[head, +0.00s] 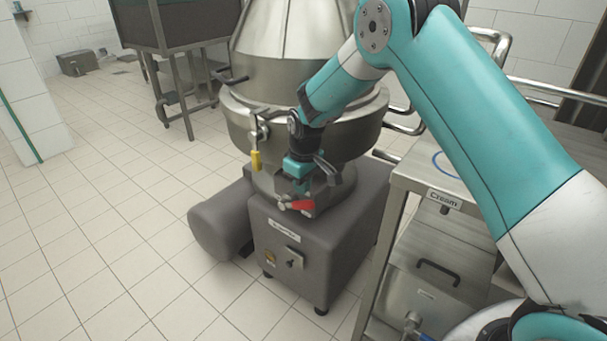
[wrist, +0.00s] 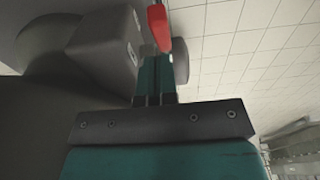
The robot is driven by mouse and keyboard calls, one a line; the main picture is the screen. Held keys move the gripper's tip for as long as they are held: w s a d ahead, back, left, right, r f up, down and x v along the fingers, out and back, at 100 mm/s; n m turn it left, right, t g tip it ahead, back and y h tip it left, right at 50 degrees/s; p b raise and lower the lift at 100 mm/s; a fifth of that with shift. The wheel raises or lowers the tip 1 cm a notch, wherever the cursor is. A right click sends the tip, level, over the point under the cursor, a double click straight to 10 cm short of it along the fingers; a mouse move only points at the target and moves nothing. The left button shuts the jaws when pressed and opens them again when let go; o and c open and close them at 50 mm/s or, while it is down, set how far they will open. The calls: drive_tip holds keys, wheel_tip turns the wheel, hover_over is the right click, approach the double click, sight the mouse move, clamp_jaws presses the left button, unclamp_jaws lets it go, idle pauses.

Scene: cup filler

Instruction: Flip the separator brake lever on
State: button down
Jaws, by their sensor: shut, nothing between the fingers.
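The steel separator (head: 290,75) stands on a dark grey base (head: 325,255). A lever with a red handle (head: 302,205) sits low on the front of the separator, just above the base. A yellow-handled lever (head: 256,160) hangs at the left of the bowl; neither is legibly marked as the brake. My gripper (head: 298,186) is shut and empty, pointing down at the red handle from above. In the wrist view the shut teal fingers (wrist: 156,62) lie close to the red handle (wrist: 159,27). I cannot tell whether they touch it.
A grey motor housing (head: 218,222) lies left of the base. The base front carries a rotary switch (head: 290,258) and a small label. A steel cabinet labelled "Cream" (head: 443,199) stands close on the right. Tiled floor (head: 110,240) is clear at the left.

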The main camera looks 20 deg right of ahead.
drive_tip(key=shift+f, duration=0.85)
